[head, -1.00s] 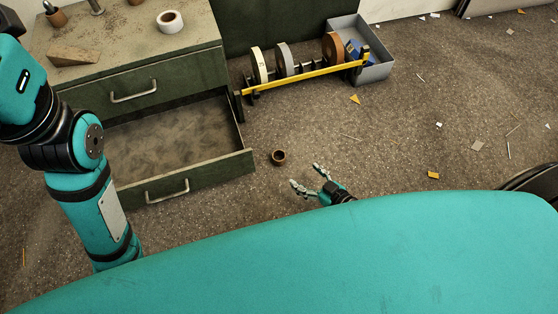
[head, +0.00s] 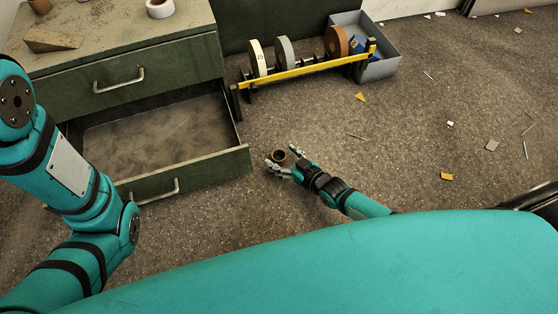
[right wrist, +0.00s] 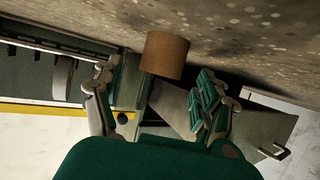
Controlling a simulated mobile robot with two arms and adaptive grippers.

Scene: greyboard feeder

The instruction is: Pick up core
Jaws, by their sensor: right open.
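The core (head: 279,156) is a small brown cardboard tube on the floor, just right of the open drawer in the head view. In the right wrist view the core (right wrist: 164,55) shows ahead of the fingertips, centred a little left between them. My right gripper (head: 284,162) is open, its fingers spread at the near side of the core. In the right wrist view its fingers (right wrist: 160,90) stand apart with nothing held. Whether a finger touches the core, I cannot tell. My left arm shows at the left of the head view, but its gripper is out of view.
The open drawer (head: 205,172) of the green cabinet (head: 150,65) juts out left of the core. A tape rack with a yellow bar (head: 300,70) and a grey bin (head: 380,69) stand behind.

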